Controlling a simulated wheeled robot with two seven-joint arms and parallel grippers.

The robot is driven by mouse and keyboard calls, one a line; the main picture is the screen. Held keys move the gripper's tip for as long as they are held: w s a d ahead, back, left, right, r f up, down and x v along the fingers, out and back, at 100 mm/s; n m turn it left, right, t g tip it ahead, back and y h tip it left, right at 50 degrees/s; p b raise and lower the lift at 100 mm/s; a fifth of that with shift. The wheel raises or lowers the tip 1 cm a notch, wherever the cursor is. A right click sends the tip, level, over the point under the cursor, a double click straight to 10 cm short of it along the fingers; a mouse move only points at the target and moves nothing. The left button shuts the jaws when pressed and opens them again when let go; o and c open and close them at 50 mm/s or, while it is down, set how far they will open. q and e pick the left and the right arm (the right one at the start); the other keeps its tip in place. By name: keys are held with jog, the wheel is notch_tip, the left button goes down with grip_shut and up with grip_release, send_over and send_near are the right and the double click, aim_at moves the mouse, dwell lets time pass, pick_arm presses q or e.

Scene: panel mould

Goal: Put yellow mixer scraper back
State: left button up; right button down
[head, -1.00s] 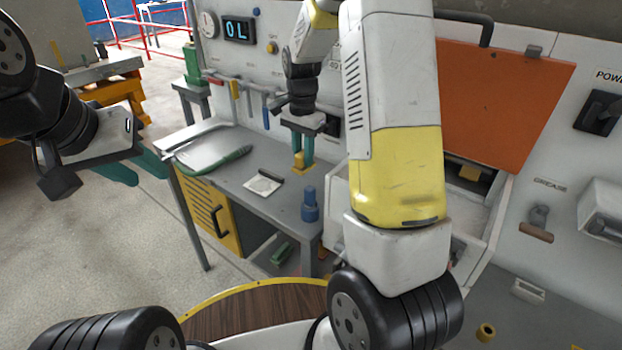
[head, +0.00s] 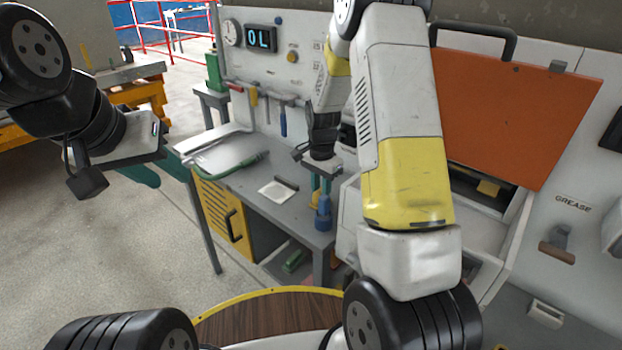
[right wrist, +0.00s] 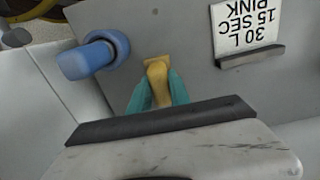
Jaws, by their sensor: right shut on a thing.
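My right gripper (head: 320,185) has teal fingers, shut on the yellow mixer scraper (right wrist: 157,82). In the right wrist view the scraper's yellow part shows between the fingertips (right wrist: 157,95), over the grey bench top (right wrist: 180,40). In the head view the scraper is mostly hidden by the fingers and a blue bottle (head: 323,214). The bottle also shows in the right wrist view (right wrist: 85,60), left of the scraper and apart from it. I cannot tell whether the scraper touches the bench. My left gripper (head: 145,172) is open and empty, off to the left over the floor.
A printed card (head: 278,191) with a dark bar lies on the bench. Tools hang on the back panel, including a yellow-handled one (head: 253,96) and a blue one (head: 283,122). A raised orange lid (head: 515,105) stands to the right.

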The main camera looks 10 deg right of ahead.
jog(key=shift+f, duration=0.15)
jog(key=c, duration=1.2)
grip_release()
notch_tip(320, 180, up, 12)
jog(key=r, duration=0.1)
jog(key=s+r+n+t+y, duration=0.1)
jog(key=s+r+n+t, duration=0.25)
jog(key=s+r, duration=0.6)
jog(key=s+r+n+t, duration=0.1)
jog(key=s+n, duration=0.1)
jog(key=s, duration=0.3)
jog(key=s+a+r+n, duration=0.1)
jog(key=s+r+n, duration=0.1)
jog(key=s+n, duration=0.1)
jog(key=s+a+r+n+t+y, duration=0.1)
jog(key=s+r+n, duration=0.1)
jog(key=s, duration=0.4)
jog(key=shift+s+t, duration=0.35)
jog(key=shift+s+n, duration=0.1)
jog(key=shift+n, duration=0.15)
